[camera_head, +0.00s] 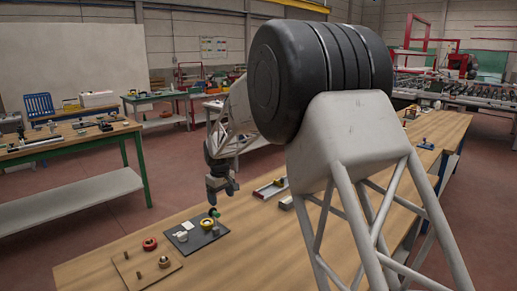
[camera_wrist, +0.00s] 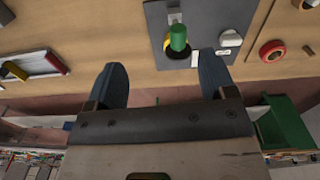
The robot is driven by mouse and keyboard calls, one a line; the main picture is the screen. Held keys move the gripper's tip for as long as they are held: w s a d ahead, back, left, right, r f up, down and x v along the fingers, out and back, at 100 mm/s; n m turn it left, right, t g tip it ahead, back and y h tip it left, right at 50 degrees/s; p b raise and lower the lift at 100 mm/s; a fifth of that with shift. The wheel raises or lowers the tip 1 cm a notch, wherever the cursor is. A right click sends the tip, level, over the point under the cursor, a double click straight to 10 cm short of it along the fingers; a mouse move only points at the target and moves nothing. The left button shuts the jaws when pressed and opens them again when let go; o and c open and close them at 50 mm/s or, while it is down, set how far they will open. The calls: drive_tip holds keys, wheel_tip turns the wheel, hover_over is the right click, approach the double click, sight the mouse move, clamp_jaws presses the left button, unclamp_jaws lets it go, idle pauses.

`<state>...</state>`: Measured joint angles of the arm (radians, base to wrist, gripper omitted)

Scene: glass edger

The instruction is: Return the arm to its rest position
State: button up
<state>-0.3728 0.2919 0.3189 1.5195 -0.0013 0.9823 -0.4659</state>
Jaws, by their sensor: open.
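My gripper (camera_head: 216,200) hangs low over the wooden bench, fingers down, above the far edge of a dark plate (camera_head: 190,244). In the wrist view its two dark fingers (camera_wrist: 163,82) are spread wide with nothing between them. A green cylinder (camera_wrist: 178,38) appears beyond the fingertips, over a yellow ring (camera_wrist: 168,46) on the plate. In the head view the green piece (camera_head: 214,213) shows just below the gripper, by the yellow ring (camera_head: 207,223). Whether it stands inside the ring is unclear. My arm reaches out from the large dark joint in the foreground.
A wooden board (camera_head: 128,272) with a red ring (camera_head: 150,244) and small knobs lies left of the plate. A frame with red and yellow bars (camera_wrist: 36,66) lies on the bench to the other side. Another workbench (camera_head: 70,140) stands at the left.

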drive_tip(key=s+d+r+m, duration=0.2)
drive_tip(key=s+d+r, duration=0.3)
drive_tip(key=s+d, duration=0.25)
drive_tip(key=s+d+r+m+t, duration=0.1)
drive_tip(key=s+d+r, duration=0.4)
drive_tip(key=s+d, duration=0.3)
drive_tip(key=s+d+r+m, duration=0.2)
drive_tip(key=s+d+r, duration=0.35)
drive_tip(key=s, duration=0.35)
drive_tip(key=s+d+f+m, duration=0.1)
drive_tip(key=s+d, duration=0.3)
drive_tip(key=s, duration=0.5)
drive_tip(key=s+d+f+m, duration=0.2)
drive_tip(key=s+d, duration=0.2)
drive_tip(key=s, duration=0.6)
drive_tip(key=s+d+f+m+t, duration=0.1)
drive_tip(key=s+d, duration=0.2)
drive_tip(key=s, duration=0.7)
drive_tip(key=shift+d+f+m, duration=0.25)
drive_tip(key=shift+d+m, duration=0.15)
